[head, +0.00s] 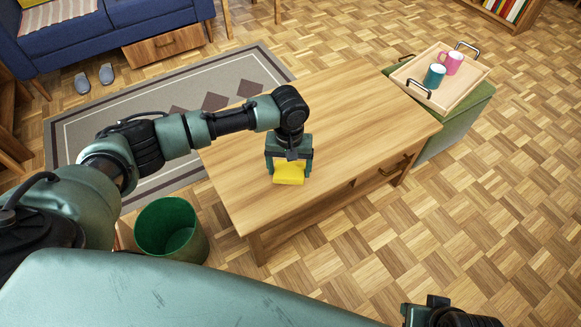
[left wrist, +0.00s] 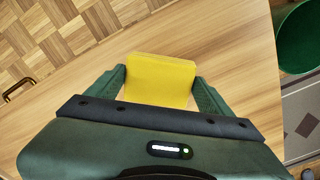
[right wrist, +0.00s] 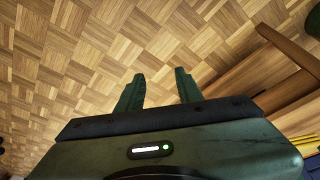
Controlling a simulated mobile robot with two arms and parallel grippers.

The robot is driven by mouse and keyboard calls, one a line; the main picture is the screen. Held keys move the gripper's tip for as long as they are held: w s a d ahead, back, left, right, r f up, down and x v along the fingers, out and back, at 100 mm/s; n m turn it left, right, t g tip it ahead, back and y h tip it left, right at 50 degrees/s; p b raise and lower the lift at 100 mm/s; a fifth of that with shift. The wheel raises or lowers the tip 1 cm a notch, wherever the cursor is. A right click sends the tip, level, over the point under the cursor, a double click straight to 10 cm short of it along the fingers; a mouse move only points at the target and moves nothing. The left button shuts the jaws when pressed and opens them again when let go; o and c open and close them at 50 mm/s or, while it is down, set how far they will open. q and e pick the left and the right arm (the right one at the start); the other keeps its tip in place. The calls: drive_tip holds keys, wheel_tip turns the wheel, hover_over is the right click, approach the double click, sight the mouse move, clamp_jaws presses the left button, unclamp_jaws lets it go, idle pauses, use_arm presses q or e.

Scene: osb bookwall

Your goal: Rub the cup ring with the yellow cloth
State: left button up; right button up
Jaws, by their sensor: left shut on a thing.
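The yellow cloth (head: 289,173) is a small folded pad at the table's near left part. My left gripper (head: 289,170) points down over the wooden table (head: 350,120) and is shut on the cloth. In the left wrist view the cloth (left wrist: 160,80) sits between both fingers, at or just above the tabletop; I cannot tell if it touches. No cup ring shows on the visible tabletop; the cloth or gripper may hide it. My right gripper shows in the right wrist view (right wrist: 158,88), open and empty above the parquet floor.
A wooden tray (head: 455,95) with a teal cup (head: 434,76) and a pink cup (head: 451,62) rests on a green ottoman (head: 470,108) beyond the table's right end. A green bin (head: 170,230) stands at the table's left. The rest of the tabletop is clear.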

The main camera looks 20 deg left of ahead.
use_arm(q)
drive_tip(key=shift+r+p, duration=0.55)
drive_tip(key=shift+r, duration=0.15)
drive_tip(key=shift+r+p, duration=0.35)
drive_tip(key=shift+p, duration=0.2)
drive_tip(key=shift+r+p, duration=0.45)
drive_tip(key=shift+p, duration=0.1)
drive_tip(key=shift+r+p, duration=0.4)
drive_tip(key=shift+p, duration=0.15)
use_arm(e)
wheel_tip(320, 180, down, 13)
drive_tip(key=d, duration=0.1)
drive_tip(key=shift+s+d+g, duration=0.15)
drive_tip(key=shift+s+g, duration=0.25)
